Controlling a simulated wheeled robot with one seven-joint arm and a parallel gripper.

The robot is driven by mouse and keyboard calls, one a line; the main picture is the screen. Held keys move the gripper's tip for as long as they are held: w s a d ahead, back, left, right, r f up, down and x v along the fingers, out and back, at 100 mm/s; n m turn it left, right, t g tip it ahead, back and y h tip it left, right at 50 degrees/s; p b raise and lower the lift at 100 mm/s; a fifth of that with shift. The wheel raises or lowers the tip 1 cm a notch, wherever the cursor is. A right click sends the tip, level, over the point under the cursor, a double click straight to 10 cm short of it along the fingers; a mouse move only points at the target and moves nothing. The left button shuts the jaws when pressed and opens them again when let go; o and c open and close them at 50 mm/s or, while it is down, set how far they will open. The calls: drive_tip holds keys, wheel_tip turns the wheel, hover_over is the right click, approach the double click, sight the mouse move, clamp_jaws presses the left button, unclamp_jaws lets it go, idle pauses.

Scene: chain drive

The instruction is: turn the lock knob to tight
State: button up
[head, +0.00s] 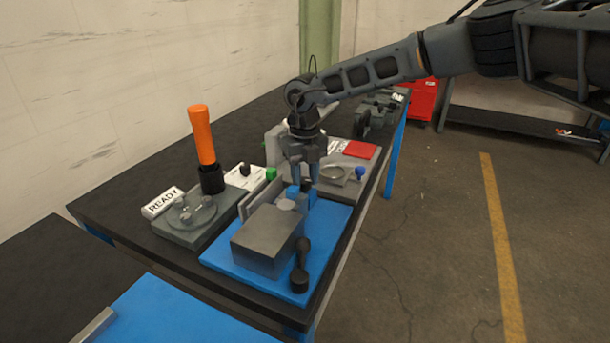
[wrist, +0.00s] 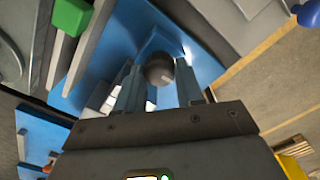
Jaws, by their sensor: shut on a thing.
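The lock knob (wrist: 158,69) shows in the wrist view as a dark grey round knob between my two fingers. My gripper (wrist: 160,88) is shut on it. In the head view my gripper (head: 304,185) points down at the back of the blue base plate (head: 225,262), close to a blue block (head: 293,193). There the fingers and the block mostly hide the knob. Any tight mark is too small or hidden to read.
A grey box (head: 266,240) and a dark crank handle (head: 301,265) stand on the blue plate in front of my gripper. To the left are an orange handle (head: 203,135) and a READY sign (head: 163,202). A red pad (head: 359,150) and a blue knob (head: 360,172) lie behind right.

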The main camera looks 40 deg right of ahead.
sight(305, 180)
drive_tip(key=shift+r+m, duration=0.1)
drive_tip(key=shift+m, duration=0.3)
drive_tip(key=o, duration=1)
drive_tip(key=shift+o, duration=0.2)
drive_tip(key=shift+r+b, duration=0.65)
drive_tip(key=shift+r, duration=3.2)
